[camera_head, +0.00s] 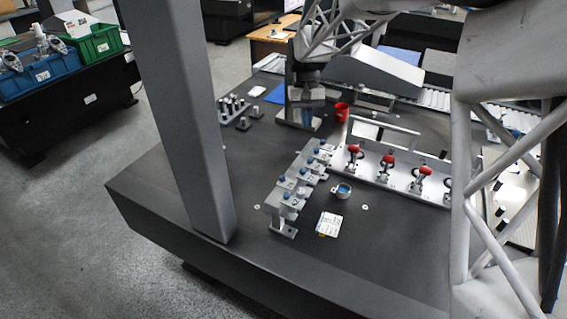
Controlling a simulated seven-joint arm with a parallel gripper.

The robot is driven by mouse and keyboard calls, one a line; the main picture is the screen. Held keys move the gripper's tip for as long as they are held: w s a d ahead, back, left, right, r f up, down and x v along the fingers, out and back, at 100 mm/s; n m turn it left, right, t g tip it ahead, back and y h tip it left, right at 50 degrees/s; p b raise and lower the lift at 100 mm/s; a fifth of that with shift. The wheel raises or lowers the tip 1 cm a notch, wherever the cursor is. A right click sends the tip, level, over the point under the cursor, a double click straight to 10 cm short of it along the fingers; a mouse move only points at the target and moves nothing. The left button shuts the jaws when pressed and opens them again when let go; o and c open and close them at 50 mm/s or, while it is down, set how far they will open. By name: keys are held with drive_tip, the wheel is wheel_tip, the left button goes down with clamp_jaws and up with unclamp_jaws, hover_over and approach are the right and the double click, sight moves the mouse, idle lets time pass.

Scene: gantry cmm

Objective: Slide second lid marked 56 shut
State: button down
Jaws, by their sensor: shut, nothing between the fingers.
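A slanted row of grey metal units with blue tops (303,180) stands on the dark table; I cannot tell whether these are the lids. No marking 56 is readable at this size, so I cannot pick out the second lid or see how far it is closed. My gripper (304,110) hangs at the end of my lattice arm, behind the row and above the back of the table. It is shut and appears empty, apart from the row. Its fingertips are hard to make out against the grey metal behind.
A bracket plate with red-handled clamps (388,161) stands right of the row. A red cup (341,112) and small pegs (233,107) are behind. A grey column (180,110) rises at left. The front table is clear.

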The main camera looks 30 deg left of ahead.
drive_tip(key=a+f+n+h, duration=0.1)
drive_tip(key=a+f, duration=0.5)
drive_tip(key=a, duration=0.4)
drive_tip(key=shift+g, duration=0.3)
drive_tip(key=shift+s+a, duration=0.1)
drive_tip(key=shift+s, duration=0.05)
approach(286, 181)
wheel_tip(286, 181, down, 5)
drive_tip(key=w+a, duration=0.2)
drive_tip(key=a, duration=0.1)
drive_tip(key=shift+s+d, duration=0.65)
drive_tip(key=shift+s, duration=0.2)
drive_tip(key=shift+s+d, duration=0.65)
drive_tip(key=shift+s, duration=0.25)
